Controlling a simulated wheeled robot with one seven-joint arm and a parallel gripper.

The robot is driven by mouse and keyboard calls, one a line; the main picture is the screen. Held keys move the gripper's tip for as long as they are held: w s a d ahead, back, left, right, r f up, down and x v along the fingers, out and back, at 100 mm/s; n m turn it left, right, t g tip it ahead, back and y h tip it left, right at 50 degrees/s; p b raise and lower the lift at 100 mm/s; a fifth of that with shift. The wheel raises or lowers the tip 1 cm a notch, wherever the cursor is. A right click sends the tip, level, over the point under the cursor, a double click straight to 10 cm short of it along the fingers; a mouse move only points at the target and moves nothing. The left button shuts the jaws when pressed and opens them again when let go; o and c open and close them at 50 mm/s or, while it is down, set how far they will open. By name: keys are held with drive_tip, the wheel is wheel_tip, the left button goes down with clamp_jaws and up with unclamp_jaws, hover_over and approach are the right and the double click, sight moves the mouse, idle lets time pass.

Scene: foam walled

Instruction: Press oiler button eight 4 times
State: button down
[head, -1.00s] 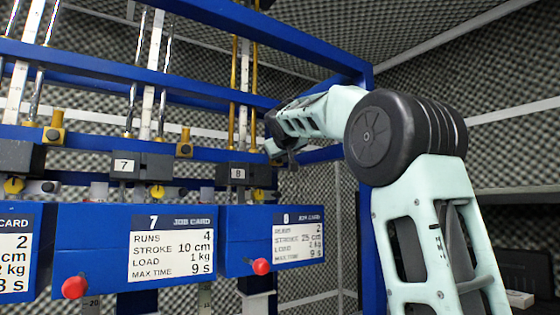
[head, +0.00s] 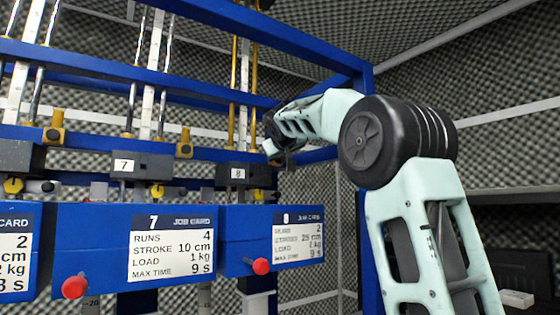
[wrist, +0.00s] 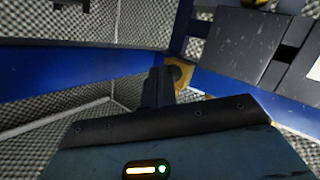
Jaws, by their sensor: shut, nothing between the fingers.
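The unit marked 8 (head: 238,173) is at the right end of the blue frame in the head view. Brass blocks with dark round fronts sit by the neighbouring units, one of them right of unit 7 (head: 185,143). The matching block of unit 8 is hidden behind my gripper in the head view. My gripper (head: 274,148) is at the upper right of the number 8 plate. In the wrist view my shut, empty fingers (wrist: 160,78) point at a brass block (wrist: 179,73) and overlap its left part. I cannot tell whether they touch it.
Blue boxes with job cards, 7 (head: 170,245) and 8 (head: 298,240), stick out below, with red knobs (head: 261,266) in front. A blue upright post (head: 372,240) stands right of unit 8. Grey foam walls surround the frame.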

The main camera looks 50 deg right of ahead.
drive_tip(key=shift+w+d, duration=0.1)
drive_tip(key=shift+w, duration=0.3)
idle(0.4)
drive_tip(key=shift+s, duration=0.1)
drive_tip(key=shift+s+a+b, duration=0.2)
drive_tip(key=shift+s+b, duration=0.35)
drive_tip(key=shift+s, duration=0.15)
drive_tip(key=shift+s, duration=0.1)
drive_tip(key=shift+s+a+b, duration=0.2)
drive_tip(key=shift+s+b, duration=0.25)
drive_tip(key=shift+s, duration=0.35)
drive_tip(key=shift+s+a+b, duration=0.15)
drive_tip(key=shift+s+b, duration=0.25)
drive_tip(key=shift+s, duration=0.35)
drive_tip(key=shift+s+a+b, duration=0.2)
drive_tip(key=shift+s+b, duration=0.25)
drive_tip(key=shift+s, duration=0.35)
idle(0.9)
